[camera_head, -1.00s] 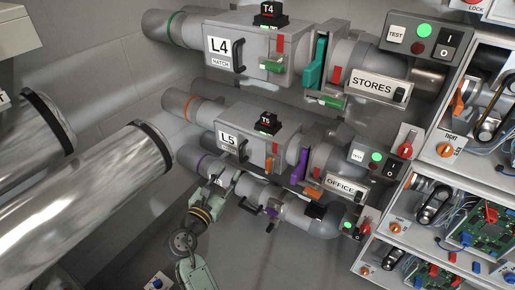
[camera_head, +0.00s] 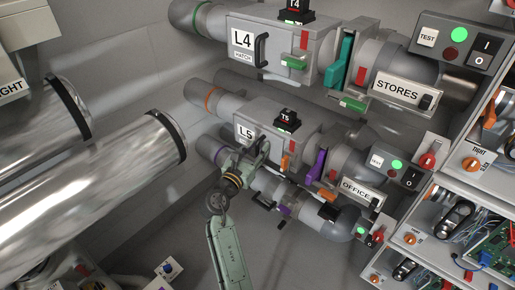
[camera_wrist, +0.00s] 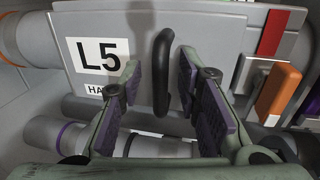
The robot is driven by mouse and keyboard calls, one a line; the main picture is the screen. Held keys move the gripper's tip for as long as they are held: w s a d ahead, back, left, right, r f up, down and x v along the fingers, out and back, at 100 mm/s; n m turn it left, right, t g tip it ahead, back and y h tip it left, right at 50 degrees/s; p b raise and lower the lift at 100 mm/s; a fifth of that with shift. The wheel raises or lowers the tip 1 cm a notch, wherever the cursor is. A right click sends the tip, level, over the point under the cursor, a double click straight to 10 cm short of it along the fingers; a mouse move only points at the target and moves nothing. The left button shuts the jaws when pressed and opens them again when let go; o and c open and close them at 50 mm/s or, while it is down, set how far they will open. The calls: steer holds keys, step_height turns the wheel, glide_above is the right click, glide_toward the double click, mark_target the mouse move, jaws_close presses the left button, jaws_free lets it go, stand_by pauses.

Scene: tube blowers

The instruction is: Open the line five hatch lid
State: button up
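The line five hatch is a grey box with a white L5 label (camera_head: 245,132), which is large in the wrist view (camera_wrist: 99,56). Its lid appears closed. A black vertical handle (camera_wrist: 162,73) stands out from its front, right of the label. My gripper (camera_wrist: 160,80) is open, with one purple-padded finger on each side of the handle. A gap shows between the handle and each finger. In the head view my gripper (camera_head: 255,152) is at the hatch front and hides the handle.
An orange lever (camera_wrist: 278,92) and a red block (camera_wrist: 273,32) are right of the handle. The L4 hatch (camera_head: 270,43) is above, and a lower pipe (camera_head: 212,149) runs beneath. Large metal ducts (camera_head: 90,190) fill the left side. Cabinets with electronics (camera_head: 455,215) stand at right.

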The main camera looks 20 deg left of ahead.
steer(key=shift+w, duration=0.25)
steer(key=shift+c, duration=0.6)
jaws_close()
